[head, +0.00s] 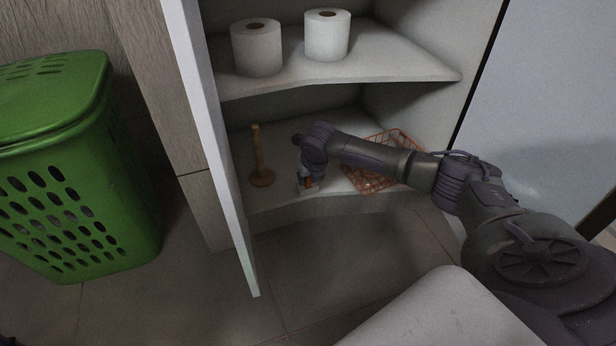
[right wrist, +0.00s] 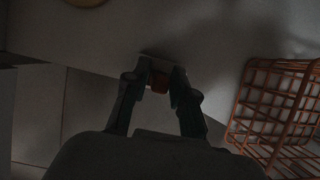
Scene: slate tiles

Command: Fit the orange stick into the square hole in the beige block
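My right gripper (head: 306,182) reaches down over the front part of the cabinet's lower shelf. In the right wrist view its two fingers (right wrist: 160,76) close in on both sides of a small orange piece, which looks like the end of the orange stick (right wrist: 159,83). The orange also shows as a small spot in the head view (head: 309,182). Most of the stick is hidden by the fingers or too small to make out. I cannot make out a beige block with a square hole in either view. My left gripper is not in view.
An orange wire basket (head: 372,181) stands right of the gripper on the lower shelf (head: 275,196). A wooden post on a round base (head: 262,178) stands to the left. Two paper rolls (head: 257,50) stand above. The open door (head: 222,170) and a green hamper (head: 75,190) are left.

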